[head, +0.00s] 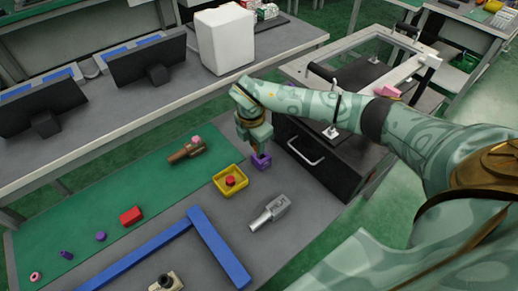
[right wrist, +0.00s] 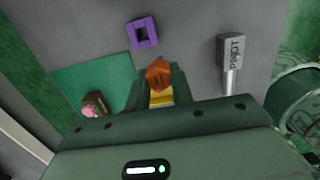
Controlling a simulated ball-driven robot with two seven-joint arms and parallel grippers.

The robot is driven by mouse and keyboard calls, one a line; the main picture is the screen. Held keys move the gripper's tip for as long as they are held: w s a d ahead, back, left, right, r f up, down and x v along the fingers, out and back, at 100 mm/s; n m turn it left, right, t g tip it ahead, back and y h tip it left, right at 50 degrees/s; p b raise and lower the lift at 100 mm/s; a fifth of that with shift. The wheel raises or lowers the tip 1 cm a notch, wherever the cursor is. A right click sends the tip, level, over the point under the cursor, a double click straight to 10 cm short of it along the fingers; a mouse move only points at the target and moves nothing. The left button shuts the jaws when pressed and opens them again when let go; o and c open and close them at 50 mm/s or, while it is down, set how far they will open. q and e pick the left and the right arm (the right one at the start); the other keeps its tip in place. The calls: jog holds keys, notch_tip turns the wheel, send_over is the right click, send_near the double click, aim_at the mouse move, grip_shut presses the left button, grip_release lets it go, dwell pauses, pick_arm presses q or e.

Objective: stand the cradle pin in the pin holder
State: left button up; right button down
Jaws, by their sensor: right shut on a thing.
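My right gripper (right wrist: 160,95) is shut on an orange piece (right wrist: 158,75), which looks like the cradle pin; only its faceted end shows ahead of the fingers in the right wrist view. The purple square frame with a dark hole, which looks like the pin holder (right wrist: 142,33), lies beyond the fingertips and apart from the piece. In the head view my right gripper (head: 259,150) points down just over the purple frame (head: 261,162) and partly covers it; the held piece is hard to make out there. My left gripper is out of view.
A yellow tray with a red knob (head: 229,181) stands left of my right gripper. A grey lever handle (head: 269,213) lies nearer. A brown piece with a pink ball (head: 187,150) lies on the green mat. A black drawer unit (head: 318,155) stands right. Blue bars (head: 140,258) lie in front.

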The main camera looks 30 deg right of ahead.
jog(key=w+d+f+b, duration=0.1)
jog(key=f, duration=0.2)
jog(key=w+d+f+b, duration=0.1)
jog(key=f+b, duration=0.1)
jog(key=f, duration=0.1)
jog(key=w+d+f+b, duration=0.1)
jog(key=f, duration=0.2)
jog(key=shift+d+f+b, duration=0.1)
jog(key=shift+d+b, duration=0.15)
jog(key=shift+b, duration=0.05)
jog(key=shift+r, duration=0.2)
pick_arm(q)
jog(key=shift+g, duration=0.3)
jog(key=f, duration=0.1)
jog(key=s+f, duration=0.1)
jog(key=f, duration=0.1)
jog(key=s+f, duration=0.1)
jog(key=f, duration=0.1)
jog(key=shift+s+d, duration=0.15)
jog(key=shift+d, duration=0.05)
pick_arm(e)
jog(key=shift+f, duration=0.1)
jog(key=c, duration=1.2)
grip_release()
